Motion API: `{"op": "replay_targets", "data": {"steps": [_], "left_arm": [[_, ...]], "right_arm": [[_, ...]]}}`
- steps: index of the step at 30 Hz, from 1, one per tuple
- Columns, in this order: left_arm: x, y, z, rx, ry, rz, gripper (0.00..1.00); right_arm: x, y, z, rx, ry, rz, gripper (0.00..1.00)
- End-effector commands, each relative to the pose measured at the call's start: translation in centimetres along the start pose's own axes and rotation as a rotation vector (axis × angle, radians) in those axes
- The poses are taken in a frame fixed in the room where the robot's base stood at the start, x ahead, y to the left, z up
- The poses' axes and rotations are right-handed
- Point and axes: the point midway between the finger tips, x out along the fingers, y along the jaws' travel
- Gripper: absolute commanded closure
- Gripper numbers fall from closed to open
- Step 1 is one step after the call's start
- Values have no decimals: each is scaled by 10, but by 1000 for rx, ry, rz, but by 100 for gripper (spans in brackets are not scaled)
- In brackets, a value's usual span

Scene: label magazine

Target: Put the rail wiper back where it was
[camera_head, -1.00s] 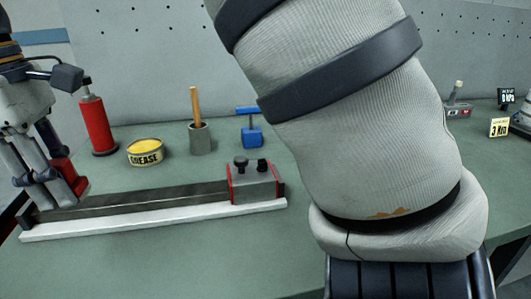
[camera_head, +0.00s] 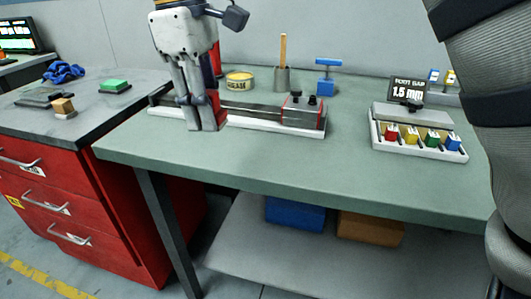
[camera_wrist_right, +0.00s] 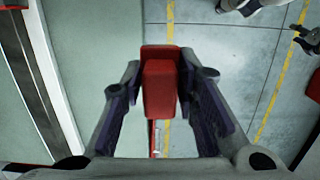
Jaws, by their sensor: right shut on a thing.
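A red block, likely the rail wiper (camera_head: 216,103), is held between the fingers of my right gripper (camera_head: 205,126). In the right wrist view the red block (camera_wrist_right: 160,88) sits between both fingers. The gripper points down at the rail (camera_head: 252,112) on the green bench, left of its middle, and covers part of it. I cannot tell whether the block touches the rail. A grey carriage with red ends (camera_head: 303,111) sits at the rail's right end. The left gripper is not in view.
Behind the rail stand a grease tin (camera_head: 240,82), a cup with a wooden stick (camera_head: 282,79) and a blue tool (camera_head: 327,82). A tray of coloured pieces (camera_head: 420,148) is at right. A red drawer cabinet (camera_head: 90,215) stands at left. The bench front (camera_head: 250,155) is clear.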

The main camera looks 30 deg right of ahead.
Motion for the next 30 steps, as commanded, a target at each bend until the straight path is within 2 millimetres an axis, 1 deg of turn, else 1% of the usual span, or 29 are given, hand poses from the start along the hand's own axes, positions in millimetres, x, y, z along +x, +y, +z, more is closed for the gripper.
{"op": "replay_targets", "data": {"steps": [1,3,5,6,9,14,17,18,21,23,30], "left_arm": [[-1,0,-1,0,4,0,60],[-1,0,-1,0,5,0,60],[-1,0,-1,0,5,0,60],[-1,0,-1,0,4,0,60],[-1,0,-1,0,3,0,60],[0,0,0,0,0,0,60],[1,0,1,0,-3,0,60],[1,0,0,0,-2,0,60],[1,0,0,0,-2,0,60],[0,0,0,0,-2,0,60],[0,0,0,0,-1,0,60]], "right_arm": [[7,14,8,5,0,-3,98],[19,33,19,5,0,-4,98],[29,50,27,5,1,-4,98],[37,58,31,3,-1,-4,98],[59,72,36,2,-1,-3,98],[77,85,42,2,-1,-2,98],[97,97,47,2,-2,-4,98],[105,96,46,-1,-3,-3,98],[120,96,43,0,0,0,98],[123,96,43,0,1,1,98],[123,96,42,1,2,2,98]]}}
